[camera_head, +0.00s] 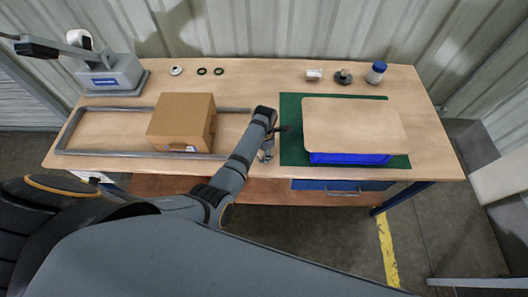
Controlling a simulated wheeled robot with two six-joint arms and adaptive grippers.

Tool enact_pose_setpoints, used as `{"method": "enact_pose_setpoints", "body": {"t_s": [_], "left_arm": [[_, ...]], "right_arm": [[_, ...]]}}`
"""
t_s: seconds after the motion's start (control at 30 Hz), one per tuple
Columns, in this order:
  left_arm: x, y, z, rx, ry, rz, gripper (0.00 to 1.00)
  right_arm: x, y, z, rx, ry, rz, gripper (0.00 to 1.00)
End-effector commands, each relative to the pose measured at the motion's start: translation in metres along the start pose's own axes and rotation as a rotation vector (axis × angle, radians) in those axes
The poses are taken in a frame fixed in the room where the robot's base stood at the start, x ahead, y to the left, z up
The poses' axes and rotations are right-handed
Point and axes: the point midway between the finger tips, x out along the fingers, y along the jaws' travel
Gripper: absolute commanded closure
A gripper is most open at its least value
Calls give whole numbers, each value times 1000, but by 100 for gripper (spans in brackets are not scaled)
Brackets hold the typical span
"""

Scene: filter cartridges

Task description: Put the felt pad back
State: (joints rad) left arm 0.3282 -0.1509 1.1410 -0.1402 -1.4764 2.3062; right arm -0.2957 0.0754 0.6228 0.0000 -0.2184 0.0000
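I cannot pick out a felt pad for certain in the head view. A green mat (291,104) lies on the right half of the table. On it stands a blue box (350,159) with a flat tan board (352,124) over its top, hiding the inside. My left arm comes in from the lower left, and its gripper (284,129) is by the left edge of the mat, just left of the tan board. The fingers are small, dark and partly hidden by the wrist, so their opening is unclear. My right gripper is not in view.
A cardboard box (182,122) stands inside a grey frame (95,152) on the left. A grey device (112,74) is at the back left. Small rings (202,71), a white cylinder (314,74), a dark knob (343,77) and a blue-lidded jar (376,72) line the back.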

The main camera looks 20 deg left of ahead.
Motion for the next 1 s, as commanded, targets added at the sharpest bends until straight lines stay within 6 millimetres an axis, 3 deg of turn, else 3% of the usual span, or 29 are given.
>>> {"method": "enact_pose_setpoints", "body": {"t_s": [0.03,0.17,0.53,1.0], "left_arm": [[0,0,0,0,0,1,56],[0,1,0,0,0,1,38],[-6,1,0,0,-1,2,37],[-102,1,0,0,-1,2,37]], "right_arm": [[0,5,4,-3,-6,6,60],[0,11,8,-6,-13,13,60],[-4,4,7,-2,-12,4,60],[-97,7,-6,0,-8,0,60]]}}
